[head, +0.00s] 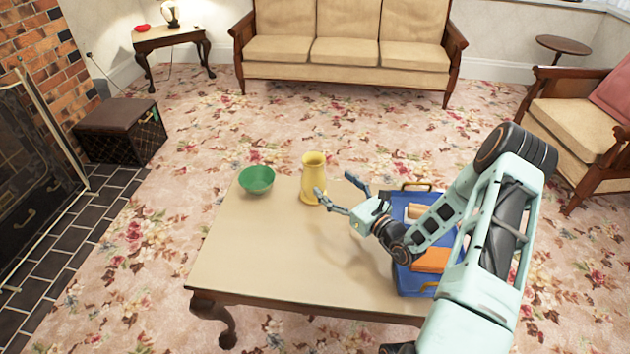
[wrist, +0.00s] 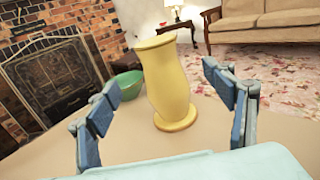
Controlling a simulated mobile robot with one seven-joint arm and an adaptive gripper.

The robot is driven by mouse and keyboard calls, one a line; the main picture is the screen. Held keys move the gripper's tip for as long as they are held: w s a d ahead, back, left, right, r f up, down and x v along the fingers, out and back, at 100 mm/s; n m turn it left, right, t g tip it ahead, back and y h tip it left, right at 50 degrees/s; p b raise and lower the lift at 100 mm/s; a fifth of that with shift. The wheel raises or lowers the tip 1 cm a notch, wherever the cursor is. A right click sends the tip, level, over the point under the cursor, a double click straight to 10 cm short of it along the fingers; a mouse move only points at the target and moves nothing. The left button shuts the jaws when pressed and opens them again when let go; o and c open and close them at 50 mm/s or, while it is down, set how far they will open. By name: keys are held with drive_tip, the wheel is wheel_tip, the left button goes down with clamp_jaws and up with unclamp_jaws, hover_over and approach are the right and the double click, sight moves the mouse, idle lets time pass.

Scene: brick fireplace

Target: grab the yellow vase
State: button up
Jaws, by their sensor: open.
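The yellow vase (head: 313,178) stands upright near the far edge of the coffee table (head: 260,245). In the wrist view the vase (wrist: 168,85) is just ahead, between the two fingers and somewhat beyond their tips. My gripper (head: 337,192) is open and empty, to the right of the vase, with its fingers spread toward it. In the wrist view my gripper (wrist: 165,98) shows one finger on each side of the vase, with gaps on both sides. I cannot tell the exact distance to the vase.
A green bowl (head: 257,180) sits left of the vase on the table, and also shows in the wrist view (wrist: 129,84). A blue crate (head: 400,278) with several items stands on the table's right, under my arm. The table's front left is clear.

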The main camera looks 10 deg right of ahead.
sight(321, 174)
drive_tip(key=b+x, duration=0.1)
drive_tip(key=x, duration=0.5)
drive_tip(key=b+x, duration=0.1)
drive_tip(key=x, duration=0.1)
drive_tip(key=b+x, duration=0.1)
drive_tip(key=x, duration=0.1)
drive_tip(key=shift+f, duration=0.3)
drive_tip(key=c, duration=1.6)
